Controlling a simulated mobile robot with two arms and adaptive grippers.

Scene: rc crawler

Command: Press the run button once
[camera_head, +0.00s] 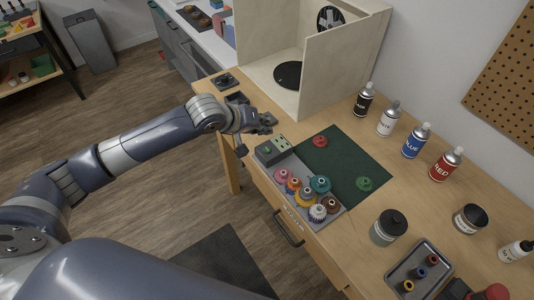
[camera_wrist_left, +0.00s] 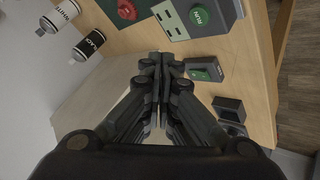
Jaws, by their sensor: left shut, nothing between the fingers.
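A round green button (camera_wrist_left: 205,72) sits on a small dark box on the wooden bench, just right of my left gripper in the left wrist view. Its label is too small to read surely. My left gripper (camera_wrist_left: 160,62) is shut and empty, its fingertips together and pointing toward the bench beside this box. In the head view my left gripper (camera_head: 264,127) is over the bench's front edge, between the tray and the plywood booth. Another green disc (camera_wrist_left: 200,15) with white lettering is on the grey-green box at the wrist view's top. My right gripper is not seen.
The plywood booth (camera_head: 345,55) stands beyond the gripper. Dark boxes (camera_wrist_left: 230,106) lie along the bench edge. A tray (camera_head: 325,222) of colourful round pieces and a green mat (camera_head: 340,165) lie nearer. Bottles, including a blue one (camera_head: 416,141), line the wall.

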